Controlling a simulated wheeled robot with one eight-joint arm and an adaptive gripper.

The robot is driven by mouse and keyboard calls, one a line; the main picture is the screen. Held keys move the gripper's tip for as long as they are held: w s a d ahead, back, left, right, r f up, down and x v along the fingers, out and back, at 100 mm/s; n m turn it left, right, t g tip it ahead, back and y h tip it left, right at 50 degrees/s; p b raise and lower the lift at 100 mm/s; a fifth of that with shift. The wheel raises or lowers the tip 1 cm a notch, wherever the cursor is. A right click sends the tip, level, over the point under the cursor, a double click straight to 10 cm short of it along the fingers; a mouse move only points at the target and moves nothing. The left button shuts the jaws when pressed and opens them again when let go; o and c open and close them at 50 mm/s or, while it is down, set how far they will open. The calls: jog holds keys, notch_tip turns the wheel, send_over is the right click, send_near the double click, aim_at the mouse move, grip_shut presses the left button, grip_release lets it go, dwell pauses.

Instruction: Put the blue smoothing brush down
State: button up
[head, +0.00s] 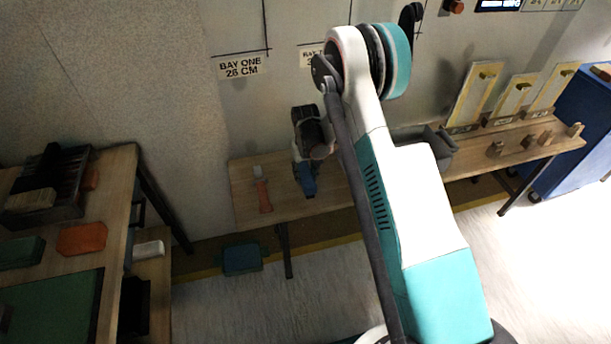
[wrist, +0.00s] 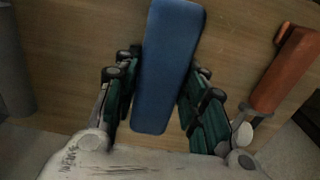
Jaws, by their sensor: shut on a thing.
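The blue smoothing brush (wrist: 167,68) is between the two fingers of my gripper (wrist: 165,95) in the wrist view, with its long blue side towards the camera. My gripper is shut on it. In the head view my gripper (head: 306,165) is over the wooden table by the wall, and the blue brush (head: 307,184) shows just below it near the front edge. The table top (wrist: 90,85) lies behind the brush in the wrist view. Whether the brush touches the table cannot be told.
An orange-handled tool (head: 263,193) lies left of my gripper on the table (head: 240,205); the wrist view shows an orange handle (wrist: 287,65) on the right. A dark grey container (head: 440,143) stands farther right. A blue object (head: 241,259) is on the floor.

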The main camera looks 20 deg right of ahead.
jog(key=shift+c, duration=0.5)
jog(key=o, duration=1.2)
jog(key=shift+r, duration=0.1)
